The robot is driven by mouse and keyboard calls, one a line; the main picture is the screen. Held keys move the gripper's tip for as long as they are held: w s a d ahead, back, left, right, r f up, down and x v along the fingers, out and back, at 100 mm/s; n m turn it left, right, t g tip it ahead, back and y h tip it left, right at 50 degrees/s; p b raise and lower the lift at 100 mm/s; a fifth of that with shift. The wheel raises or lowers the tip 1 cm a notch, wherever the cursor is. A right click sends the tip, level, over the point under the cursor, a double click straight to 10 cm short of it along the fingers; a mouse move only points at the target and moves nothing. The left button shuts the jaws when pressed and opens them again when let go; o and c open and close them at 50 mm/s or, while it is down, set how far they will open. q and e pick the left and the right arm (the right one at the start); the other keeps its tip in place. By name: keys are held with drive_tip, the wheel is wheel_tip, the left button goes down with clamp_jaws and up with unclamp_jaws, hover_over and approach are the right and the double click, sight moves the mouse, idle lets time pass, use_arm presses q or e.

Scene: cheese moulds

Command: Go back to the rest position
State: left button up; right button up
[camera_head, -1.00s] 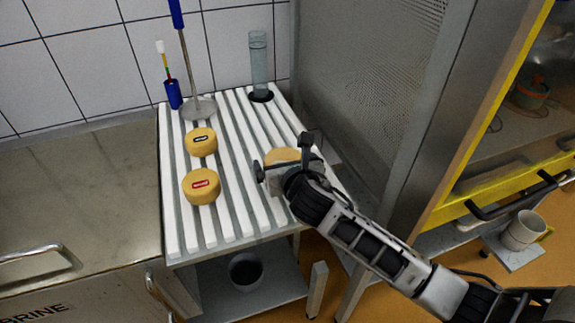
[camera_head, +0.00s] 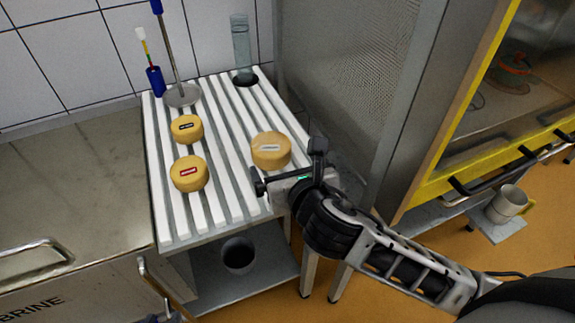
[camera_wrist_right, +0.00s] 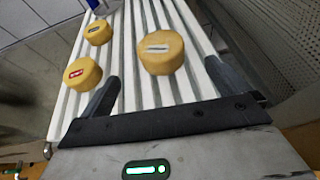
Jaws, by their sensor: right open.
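My right gripper (camera_head: 288,165) is open and empty, close to the slatted white rack's right front edge. In the right wrist view its two fingers (camera_wrist_right: 165,88) stand wide apart. A round yellow cheese with a pale label (camera_head: 271,150) rests on the rack just beyond them; it also shows in the wrist view (camera_wrist_right: 161,55). A dark-label cheese (camera_head: 187,129) and a red-label cheese (camera_head: 189,174) sit to its left, clear of the gripper. At the bottom edge of the head view, a small cut-off dark shape, apparently my left gripper (camera_head: 165,318), shows too little to read.
A grey mesh panel (camera_head: 345,80) and yellow-framed cabinet (camera_head: 465,165) stand right. The steel counter (camera_head: 70,190) is clear.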

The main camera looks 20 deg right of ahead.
drive_tip(key=shift+s+d+f+m+g, duration=0.15)
drive_tip(key=shift+s+f+m+g, duration=0.2)
drive_tip(key=shift+m, duration=0.45)
drive_tip(key=s+d+f+m+g, duration=0.25)
drive_tip(key=s+m, duration=0.35)
drive_tip(key=m, duration=0.5)
drive_tip(key=s+d+f+m+g+y, duration=0.1)
drive_tip(key=s+f+m+g, duration=0.3)
drive_tip(key=s+m, duration=0.45)
drive_tip(key=s+d+f+m+g, duration=0.1)
drive_tip(key=s+f+m+g, duration=0.3)
drive_tip(key=m, duration=0.9)
drive_tip(key=w+a+f+n+t+y, duration=0.1)
drive_tip(key=w+a+f+t+y, duration=0.1)
drive_tip(key=w+a+f+t, duration=0.3)
drive_tip(key=f+t, duration=0.1)
drive_tip(key=t, duration=0.1)
drive_tip(key=shift+w+a+t+y, duration=0.15)
drive_tip(key=shift+t+y, duration=0.25)
